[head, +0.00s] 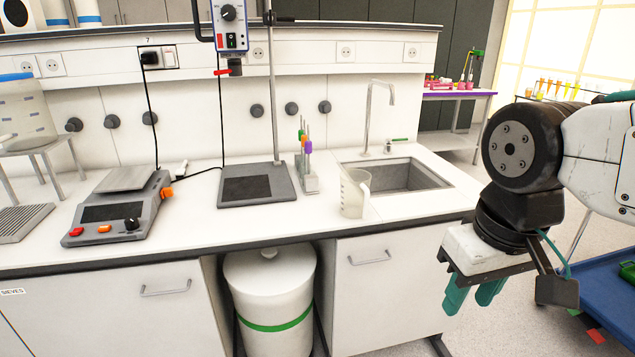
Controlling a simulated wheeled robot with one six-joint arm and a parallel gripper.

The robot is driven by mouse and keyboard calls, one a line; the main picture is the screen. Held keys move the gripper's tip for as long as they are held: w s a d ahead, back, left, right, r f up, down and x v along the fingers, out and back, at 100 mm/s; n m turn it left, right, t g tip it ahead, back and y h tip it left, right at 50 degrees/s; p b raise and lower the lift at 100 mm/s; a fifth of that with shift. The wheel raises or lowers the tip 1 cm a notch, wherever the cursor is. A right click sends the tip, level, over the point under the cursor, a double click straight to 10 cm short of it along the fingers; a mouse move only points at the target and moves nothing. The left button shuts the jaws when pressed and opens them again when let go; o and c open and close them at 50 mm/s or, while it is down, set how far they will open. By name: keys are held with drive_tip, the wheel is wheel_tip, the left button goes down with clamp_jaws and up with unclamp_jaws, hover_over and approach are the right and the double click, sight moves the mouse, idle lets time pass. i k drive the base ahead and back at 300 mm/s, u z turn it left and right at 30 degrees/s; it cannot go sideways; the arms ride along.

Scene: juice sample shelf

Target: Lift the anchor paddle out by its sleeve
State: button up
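A small grey rack (311,185) stands on the bench between the stirrer's base plate and the sink. It holds several upright thin rods with coloured sleeves; an orange sleeve (308,144) and a purple sleeve (307,151) show, with green above. The paddle ends are too small to tell apart, so I cannot tell which is the anchor paddle. My gripper (470,302) is at the right, in front of the bench and well away from the rack. Its two teal fingers point down, apart, with nothing seen between them.
A stirrer (231,25) hangs on a stand above its base plate (230,202). A clear beaker (352,195) stands just right of the rack, near the sink (405,176). The bench front is clear before the rack. A blue cart (605,290) is at right.

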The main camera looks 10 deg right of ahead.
sight(308, 144)
drive_tip(key=z, duration=0.15)
drive_tip(key=k, duration=0.3)
drive_tip(key=u, duration=1.4)
drive_tip(key=i, duration=1.35)
drive_tip(key=z, duration=0.8)
drive_tip(key=i, duration=0.45)
drive_tip(key=z, duration=0.5)
